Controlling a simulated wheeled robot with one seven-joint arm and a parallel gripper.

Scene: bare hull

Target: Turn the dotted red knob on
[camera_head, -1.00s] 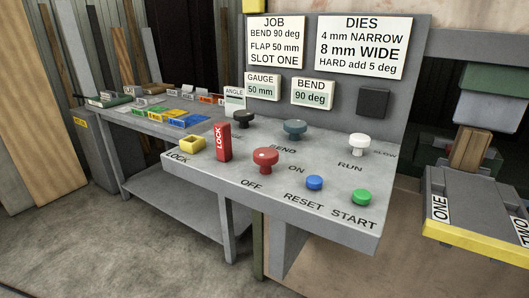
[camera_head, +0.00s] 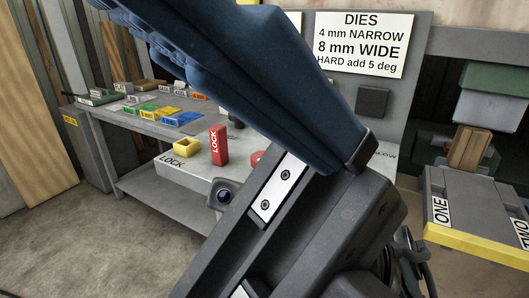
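A sliver of the red knob (camera_head: 257,158) shows past the edge of my arm on the grey control panel (camera_head: 185,168). The rest of the knob, its dot and its OFF and ON labels are hidden behind my arm.
A red LOCK block (camera_head: 219,146) and a yellow hollow block (camera_head: 187,149) stand at the panel's left. A bench (camera_head: 125,119) with coloured blocks is behind. The DIES sign (camera_head: 360,43) is on the backboard. A yellow-edged machine (camera_head: 480,240) is at right. Floor at lower left is clear.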

